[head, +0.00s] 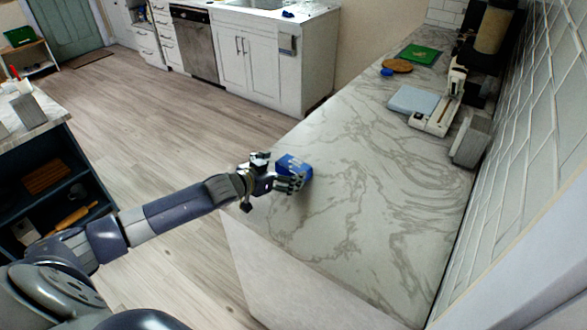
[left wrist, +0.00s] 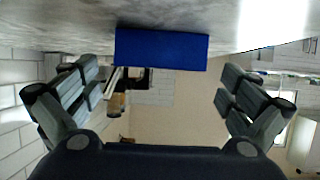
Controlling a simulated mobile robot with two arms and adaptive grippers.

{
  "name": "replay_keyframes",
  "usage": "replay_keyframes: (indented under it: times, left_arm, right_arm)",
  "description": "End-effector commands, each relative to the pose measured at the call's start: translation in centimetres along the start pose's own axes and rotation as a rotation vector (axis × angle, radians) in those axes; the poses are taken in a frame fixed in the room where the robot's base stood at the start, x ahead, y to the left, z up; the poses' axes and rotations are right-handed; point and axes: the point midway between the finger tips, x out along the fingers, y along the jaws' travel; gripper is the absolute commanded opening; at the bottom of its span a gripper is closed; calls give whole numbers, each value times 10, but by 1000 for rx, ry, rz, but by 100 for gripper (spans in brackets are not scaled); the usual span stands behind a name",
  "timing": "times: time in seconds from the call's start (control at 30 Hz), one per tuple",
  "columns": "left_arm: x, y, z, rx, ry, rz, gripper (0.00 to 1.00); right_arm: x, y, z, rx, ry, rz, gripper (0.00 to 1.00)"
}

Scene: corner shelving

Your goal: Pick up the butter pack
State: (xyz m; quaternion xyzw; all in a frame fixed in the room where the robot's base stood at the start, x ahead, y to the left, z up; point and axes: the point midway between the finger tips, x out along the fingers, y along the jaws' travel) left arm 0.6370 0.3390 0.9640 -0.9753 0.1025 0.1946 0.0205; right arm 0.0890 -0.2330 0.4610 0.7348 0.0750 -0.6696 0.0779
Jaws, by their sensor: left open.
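The butter pack (head: 294,167) is a small blue box on the left edge of the marble counter in the head view. In the left wrist view the blue pack (left wrist: 161,49) appears at the top middle, resting against the counter surface. My left gripper (head: 277,174) is right at the pack, its fingers partly overlapping it in the head view. In the left wrist view the gripper (left wrist: 160,88) is open, with its fingers wide apart to either side of the pack and nothing between them touching it. My right gripper is not in view.
The marble counter (head: 345,190) is clear around the pack. Further back are a light-blue board (head: 411,100), a white appliance (head: 434,117), a grey block (head: 470,142), a green board (head: 419,54) and a brown round board (head: 397,66). A tiled wall borders the right.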

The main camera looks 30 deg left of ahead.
Motion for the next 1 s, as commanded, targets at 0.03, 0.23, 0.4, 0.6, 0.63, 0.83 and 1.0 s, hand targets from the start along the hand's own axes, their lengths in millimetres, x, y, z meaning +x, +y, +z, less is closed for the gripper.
replay_keyframes:
  times: [0.03,0.23,0.4,0.6,0.63,0.83,1.0]
  left_arm:
    - [4,0,-3,-1,2,0,100]
    - [27,0,-6,-1,3,0,100]
    - [43,0,-3,-1,2,0,100]
    - [48,0,-2,0,1,1,100]
    - [48,0,-1,0,1,1,100]
    - [48,0,-1,0,1,0,86]
    - [48,0,-1,0,1,0,52]
  right_arm:
    - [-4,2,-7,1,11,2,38]
    - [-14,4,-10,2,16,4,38]
    - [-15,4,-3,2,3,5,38]
    - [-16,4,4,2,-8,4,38]
    - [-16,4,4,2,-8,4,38]
    - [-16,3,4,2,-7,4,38]
    - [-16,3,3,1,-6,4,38]
